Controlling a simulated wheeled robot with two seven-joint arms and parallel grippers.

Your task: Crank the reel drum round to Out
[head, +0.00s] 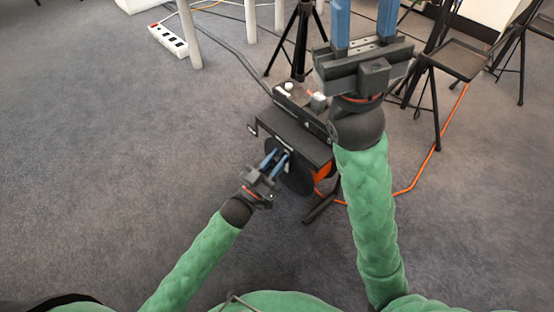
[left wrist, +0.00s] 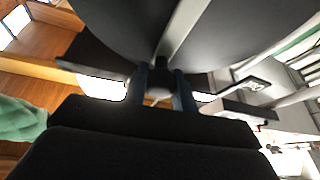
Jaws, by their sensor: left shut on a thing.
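The reel drum (head: 297,182) shows in the head view as a dark round disc on the side of a black reel unit, with orange cable (head: 323,172) behind it. My left gripper (head: 277,157) is at the disc's face, its blue fingers closed on the crank handle. In the left wrist view the dark handle (left wrist: 160,73) sits between the fingers, under the large grey disc (left wrist: 130,22) with a pale bar across it. The fingers hide most of the handle. No Out mark can be read. My right gripper (head: 364,14) is raised, fingers wide apart and empty.
A black housing (head: 290,140) tops the reel, with small white parts on it. Orange cable (head: 408,188) runs over the carpet at right. Carpet at left is clear.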

